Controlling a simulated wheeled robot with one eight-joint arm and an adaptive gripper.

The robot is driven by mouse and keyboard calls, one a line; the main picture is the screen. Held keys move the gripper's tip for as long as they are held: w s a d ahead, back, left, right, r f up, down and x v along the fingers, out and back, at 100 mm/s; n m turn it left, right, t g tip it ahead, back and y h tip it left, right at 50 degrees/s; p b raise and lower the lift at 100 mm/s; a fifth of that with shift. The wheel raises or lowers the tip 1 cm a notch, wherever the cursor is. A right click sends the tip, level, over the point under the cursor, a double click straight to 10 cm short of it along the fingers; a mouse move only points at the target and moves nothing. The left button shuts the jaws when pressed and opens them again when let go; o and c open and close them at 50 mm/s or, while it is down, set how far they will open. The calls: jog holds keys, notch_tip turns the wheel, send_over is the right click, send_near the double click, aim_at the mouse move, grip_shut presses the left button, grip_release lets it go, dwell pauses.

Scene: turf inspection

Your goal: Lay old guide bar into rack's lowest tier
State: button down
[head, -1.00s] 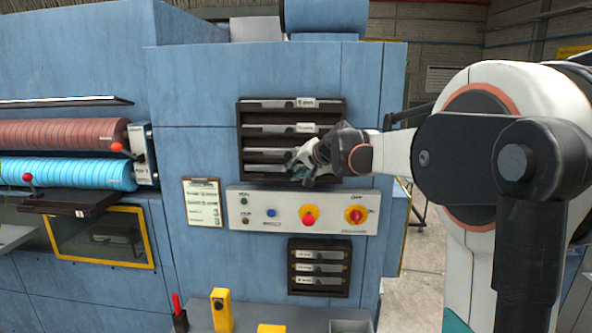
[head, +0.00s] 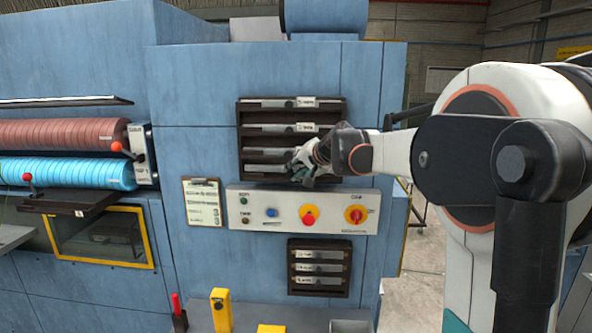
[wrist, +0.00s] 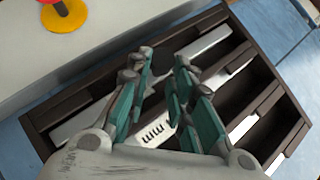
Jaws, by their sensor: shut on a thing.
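The dark rack (head: 241,141) is fixed to the blue machine front, with several tiers one above another. My gripper (head: 297,168) is at the right half of its lowest tier. A pale guide bar (head: 262,168) lies along that tier, running left from my gripper. In the wrist view, my gripper (wrist: 160,70) has its teal fingers close together, shut on the guide bar (wrist: 210,40), which shows beyond them at the lowest slot. The fingers hide part of the bar, and I cannot tell whether it rests fully on the tier.
Labelled bars (head: 280,103) lie in the upper tiers. A control panel (head: 290,222) with a red button and a rotary switch sits just below the rack. A smaller rack (head: 291,280) is lower down. A clipboard (head: 203,202) hangs at the left.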

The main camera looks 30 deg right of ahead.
jog(key=shift+f+b, duration=0.55)
jog(key=shift+f, duration=0.3)
jog(key=c, duration=1.3)
grip_release()
jog(key=shift+c, duration=0.2)
jog(key=v, duration=0.7)
jog(key=shift+s+r, duration=0.15)
jog(key=shift+s, duration=0.05)
